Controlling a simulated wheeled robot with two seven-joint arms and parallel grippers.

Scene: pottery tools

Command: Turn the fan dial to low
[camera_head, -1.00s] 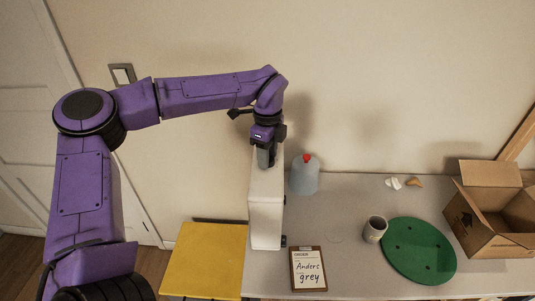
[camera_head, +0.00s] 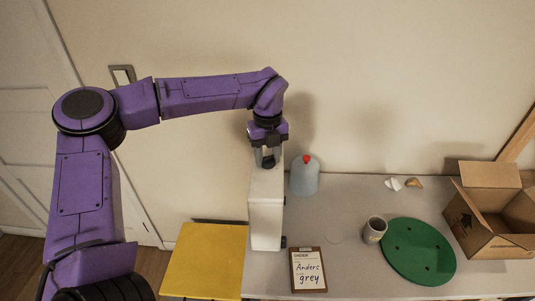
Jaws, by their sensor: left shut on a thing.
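The fan looks to be the tall white box-shaped unit (camera_head: 266,213) standing upright at the left end of the grey table. A dark round dial (camera_head: 268,162) shows at its top. My left gripper (camera_head: 268,158) points down from above, its fingers on either side of the dial and shut on it. The dial's markings and setting are too small to read. My right gripper is not in view.
Right of the unit are a grey dome with a red knob (camera_head: 304,176), a clipboard (camera_head: 308,269), a cup (camera_head: 375,229), a green disc (camera_head: 418,251) and an open cardboard box (camera_head: 490,211). A yellow surface (camera_head: 205,260) lies to the left. The wall stands close behind.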

